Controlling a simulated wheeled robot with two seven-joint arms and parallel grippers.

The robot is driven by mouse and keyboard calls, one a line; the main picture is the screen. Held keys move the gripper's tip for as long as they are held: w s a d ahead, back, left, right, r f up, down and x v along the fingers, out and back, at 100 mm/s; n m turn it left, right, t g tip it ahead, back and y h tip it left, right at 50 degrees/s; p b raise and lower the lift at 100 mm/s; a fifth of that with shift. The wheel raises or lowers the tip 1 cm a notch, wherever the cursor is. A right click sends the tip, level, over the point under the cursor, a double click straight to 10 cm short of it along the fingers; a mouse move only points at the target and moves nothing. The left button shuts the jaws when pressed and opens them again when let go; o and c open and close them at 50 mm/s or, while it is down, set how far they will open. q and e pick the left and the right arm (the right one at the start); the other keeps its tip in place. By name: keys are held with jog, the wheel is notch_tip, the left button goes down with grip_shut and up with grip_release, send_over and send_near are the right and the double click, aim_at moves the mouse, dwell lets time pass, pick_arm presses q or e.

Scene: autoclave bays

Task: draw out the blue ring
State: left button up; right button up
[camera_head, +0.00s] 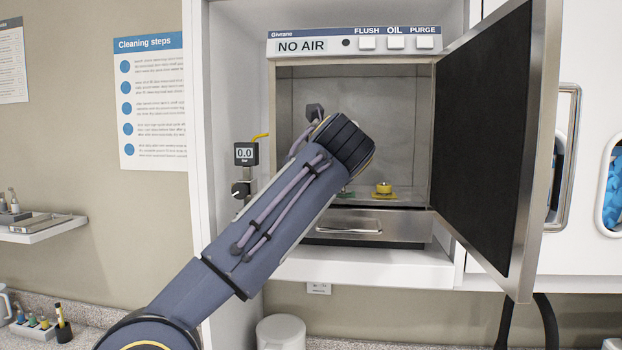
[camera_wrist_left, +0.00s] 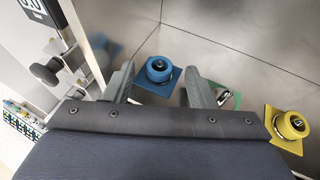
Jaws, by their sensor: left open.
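The blue ring (camera_wrist_left: 160,69) sits around a round steel-topped fitting on a blue square plate (camera_wrist_left: 157,86), inside the steel chamber. My left gripper (camera_wrist_left: 160,80) is open, with one finger on each side of the blue ring in the left wrist view. I cannot tell whether either finger touches it. In the head view my left arm reaches into the chamber (camera_head: 300,100); its wrist hides the fingers and the blue ring. My right gripper is in neither view.
A yellow fitting on a yellow plate (camera_head: 384,190) stands to the right, also in the left wrist view (camera_wrist_left: 290,125). A green plate (camera_wrist_left: 232,96) is partly hidden by a finger. The chamber door (camera_head: 480,140) stands open. A gauge (camera_head: 245,153) and knob (camera_head: 240,189) are left of the chamber.

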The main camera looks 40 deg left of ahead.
pick_arm(q)
jog(key=shift+a, duration=0.1)
jog(key=c, duration=1.1)
jog(key=shift+o, duration=0.2)
jog(key=shift+r, duration=2)
